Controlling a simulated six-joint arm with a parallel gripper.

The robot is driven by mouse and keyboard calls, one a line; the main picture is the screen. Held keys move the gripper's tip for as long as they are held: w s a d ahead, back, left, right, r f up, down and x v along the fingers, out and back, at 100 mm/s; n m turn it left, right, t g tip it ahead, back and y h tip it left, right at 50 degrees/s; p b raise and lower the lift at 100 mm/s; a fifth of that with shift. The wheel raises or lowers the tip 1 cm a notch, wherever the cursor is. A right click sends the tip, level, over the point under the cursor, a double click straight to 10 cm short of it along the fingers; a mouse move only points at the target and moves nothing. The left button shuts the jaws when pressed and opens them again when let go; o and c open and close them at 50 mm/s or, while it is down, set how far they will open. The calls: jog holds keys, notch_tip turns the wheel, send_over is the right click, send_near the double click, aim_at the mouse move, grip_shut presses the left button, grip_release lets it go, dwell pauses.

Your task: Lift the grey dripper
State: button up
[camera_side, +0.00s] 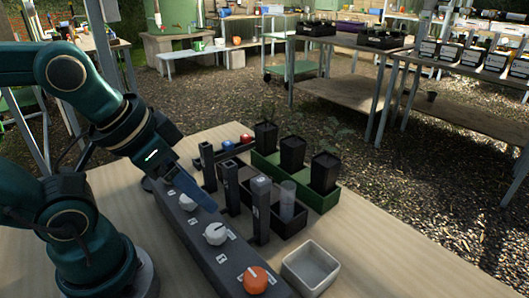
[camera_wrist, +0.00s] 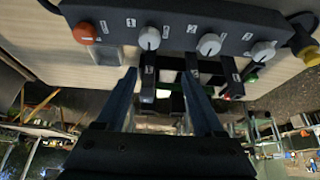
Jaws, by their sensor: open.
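The thing that best fits the grey dripper is a grey upright square post (camera_side: 261,212) with a small label on top, the nearest of a row of posts in the side view. It appears in the wrist view as the left post (camera_wrist: 148,82), seen from above between the fingers. My gripper (camera_side: 190,192) is open and empty, left of the posts and over the knob panel. Its two long fingers (camera_wrist: 163,75) are spread on either side of the posts in the wrist view. The lower part of the grey post is partly hidden.
Darker posts (camera_side: 231,188) and a clear tube (camera_side: 287,203) stand close by. A dark panel (camera_side: 190,238) with white knobs and an orange knob (camera_side: 255,280) runs in front. A white tray (camera_side: 310,269) sits right; black pots in a green tray (camera_side: 322,198) stand behind.

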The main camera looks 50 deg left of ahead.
notch_tip(320, 180, up, 2)
jog(key=r+g, duration=0.1)
jog(key=g, duration=0.4)
send_over(263, 178)
jog(key=shift+f, duration=0.25)
jog(key=shift+f+g, duration=0.3)
jog(key=shift+f, duration=2.75)
grip_shut()
